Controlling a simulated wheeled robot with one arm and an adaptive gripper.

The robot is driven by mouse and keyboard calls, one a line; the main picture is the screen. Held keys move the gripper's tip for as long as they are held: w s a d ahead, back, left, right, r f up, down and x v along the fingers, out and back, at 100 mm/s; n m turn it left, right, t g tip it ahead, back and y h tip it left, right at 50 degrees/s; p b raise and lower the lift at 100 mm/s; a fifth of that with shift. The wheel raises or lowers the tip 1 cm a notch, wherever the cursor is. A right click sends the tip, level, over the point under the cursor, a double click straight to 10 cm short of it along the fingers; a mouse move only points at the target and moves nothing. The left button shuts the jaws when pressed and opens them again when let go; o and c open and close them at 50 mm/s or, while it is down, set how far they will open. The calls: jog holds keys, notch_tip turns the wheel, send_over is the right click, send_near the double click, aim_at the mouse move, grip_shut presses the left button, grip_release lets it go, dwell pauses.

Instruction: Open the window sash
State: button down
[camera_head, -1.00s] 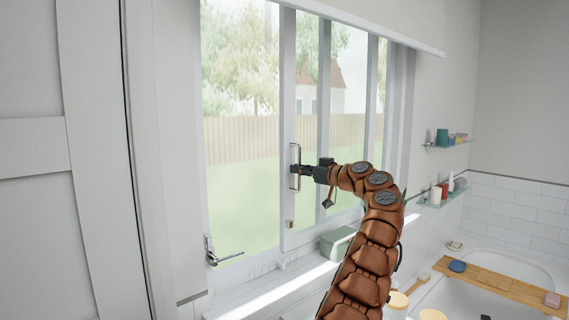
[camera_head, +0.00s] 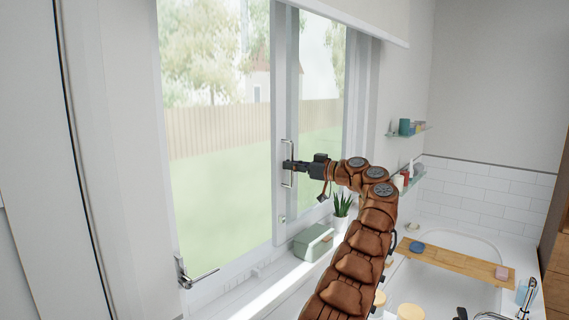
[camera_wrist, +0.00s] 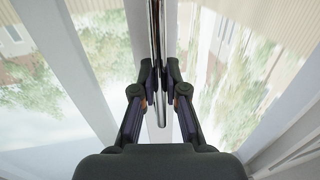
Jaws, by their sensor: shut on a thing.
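The window sash (camera_head: 282,105) is a pale upright-framed sliding panel in the middle of the window in the head view. A slim vertical bar handle (camera_head: 291,182) is mounted on its stile. My gripper (camera_head: 287,165) is shut on this handle around its middle. In the wrist view the fingers (camera_wrist: 161,82) close from both sides on the shiny bar (camera_wrist: 163,112), whose lower end shows below them. A wide stretch of window lies left of the sash stile; I cannot tell whether glass fills it. A lever handle (camera_head: 187,274) is at the window's lower left corner.
Glass shelves (camera_head: 409,131) with small items are on the right. A bathtub with a wooden board (camera_head: 452,261) is at lower right.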

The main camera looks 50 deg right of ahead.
jog(key=shift+d+r, duration=0.15)
jog(key=shift+d, duration=0.2)
jog(key=c, duration=1.2)
grip_release()
jog(key=v, duration=1.2)
